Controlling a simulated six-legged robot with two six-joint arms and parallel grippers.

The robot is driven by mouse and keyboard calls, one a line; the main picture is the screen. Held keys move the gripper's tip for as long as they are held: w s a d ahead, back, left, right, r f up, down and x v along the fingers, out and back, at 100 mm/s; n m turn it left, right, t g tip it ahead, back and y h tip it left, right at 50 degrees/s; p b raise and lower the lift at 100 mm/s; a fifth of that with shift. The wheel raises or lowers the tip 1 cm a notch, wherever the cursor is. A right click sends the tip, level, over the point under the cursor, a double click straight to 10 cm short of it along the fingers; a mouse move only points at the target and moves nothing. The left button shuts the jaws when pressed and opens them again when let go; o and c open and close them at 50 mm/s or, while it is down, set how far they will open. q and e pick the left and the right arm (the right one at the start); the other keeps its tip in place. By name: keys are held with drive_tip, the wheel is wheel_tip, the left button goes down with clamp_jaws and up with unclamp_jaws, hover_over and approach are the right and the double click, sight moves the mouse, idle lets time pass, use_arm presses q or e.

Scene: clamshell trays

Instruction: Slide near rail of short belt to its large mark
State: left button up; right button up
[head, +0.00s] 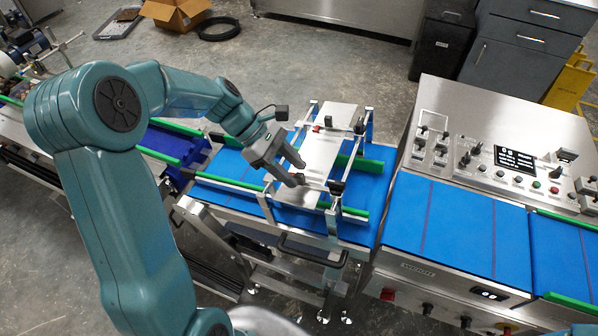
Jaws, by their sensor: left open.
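The short belt (372,196) is a blue surface under a metal frame at the middle of the head view. Its near rail (352,211) is a green strip along the front side, partly hidden by the frame. A far green rail (368,164) runs behind it. Black knobs (337,187) sit on the frame's bars. My left gripper (299,173) is open above the frame's left side, fingers pointing right and down, close to the pale metal plate (325,150). I cannot tell whether it touches anything. I cannot make out the size marks. My right gripper is out of view.
A steel control panel (480,125) with buttons and a small screen stands right of the belt. More blue belt (450,220) lies in front of it. A black handle (310,250) juts out below the frame. A cardboard box (175,14) lies on the floor behind.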

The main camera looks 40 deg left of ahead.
use_arm(q)
drive_tip(key=x, duration=0.3)
drive_tip(key=shift+w+a, duration=0.1)
drive_tip(key=shift+w, duration=0.2)
drive_tip(key=shift+s+r, duration=0.1)
drive_tip(key=shift+s, duration=0.1)
drive_tip(key=shift+w, duration=0.15)
clamp_jaws()
drive_tip(key=shift+s, duration=0.2)
drive_tip(key=shift+s+d, duration=0.2)
drive_tip(key=shift+s, duration=0.5)
drive_tip(key=shift+w, duration=0.15)
unclamp_jaws()
